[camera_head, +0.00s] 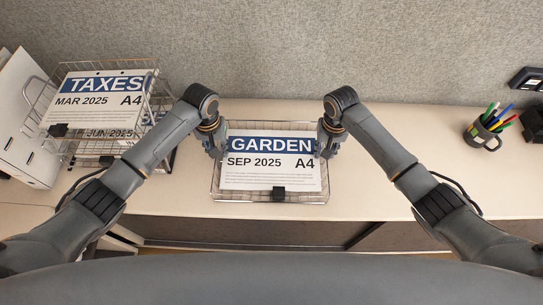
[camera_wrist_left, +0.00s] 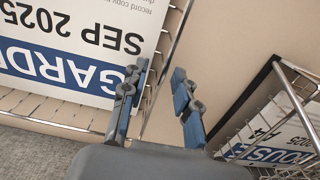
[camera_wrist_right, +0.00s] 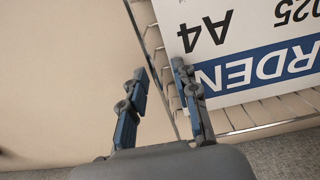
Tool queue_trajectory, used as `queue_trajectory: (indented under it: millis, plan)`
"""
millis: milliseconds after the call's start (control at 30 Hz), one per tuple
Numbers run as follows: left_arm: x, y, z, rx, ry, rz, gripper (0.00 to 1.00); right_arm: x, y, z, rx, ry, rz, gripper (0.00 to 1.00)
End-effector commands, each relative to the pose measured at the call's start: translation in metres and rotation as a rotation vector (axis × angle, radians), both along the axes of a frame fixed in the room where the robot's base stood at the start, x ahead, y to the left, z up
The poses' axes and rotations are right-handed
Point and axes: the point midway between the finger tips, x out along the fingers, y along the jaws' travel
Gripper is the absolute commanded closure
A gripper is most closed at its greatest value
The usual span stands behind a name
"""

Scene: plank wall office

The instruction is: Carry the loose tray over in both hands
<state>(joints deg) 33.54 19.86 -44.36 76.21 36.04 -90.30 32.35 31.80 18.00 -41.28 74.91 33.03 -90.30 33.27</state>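The loose wire tray (camera_head: 228,197) sits on the desk at the middle and holds a paper stack (camera_head: 265,176) headed GARDEN, SEP 2025, A4. A black clip (camera_head: 279,192) is on its front edge. My left gripper (camera_head: 217,150) is at the tray's left side, and my right gripper (camera_head: 328,149) at its right side. In the left wrist view my fingers (camera_wrist_left: 157,88) are apart, with the tray's side rim running between them. In the right wrist view my fingers (camera_wrist_right: 158,85) are also apart, on either side of the other side rim. Neither view shows them closed on the wire.
At the left stands a wire tray stack (camera_head: 161,103) with papers headed TAXES (camera_head: 105,86), beside white file holders (camera_head: 22,120). A dark pen cup (camera_head: 482,134) stands at the right.

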Motion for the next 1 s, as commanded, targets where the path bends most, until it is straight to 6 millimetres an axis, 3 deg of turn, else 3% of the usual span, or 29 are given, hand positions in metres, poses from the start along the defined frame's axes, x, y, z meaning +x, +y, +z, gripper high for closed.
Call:
queue_trajectory:
  millis: [167, 300, 333, 767, 1000]
  plan:
    - [0.000, 0.000, 0.000, 0.000, 0.000, 0.000, 0.70, 0.000, 0.000, 0.000, 0.000, 0.000, 0.000, 0.70]
    - [0.000, 0.000, 0.000, -0.001, 0.000, 0.000, 0.98, 0.000, 0.000, 0.000, 0.000, 0.000, 0.000, 0.98]
    - [0.000, 0.000, 0.000, -0.001, 0.000, 0.000, 1.00, 0.000, 0.000, 0.000, 0.000, 0.000, 0.000, 1.00]
    - [0.001, 0.000, 0.002, -0.001, -0.002, 0.000, 1.00, 0.001, 0.000, 0.002, 0.001, -0.002, 0.000, 1.00]
    - [0.001, 0.000, 0.012, -0.001, -0.002, 0.000, 1.00, 0.001, 0.000, 0.012, 0.001, -0.002, 0.000, 1.00]
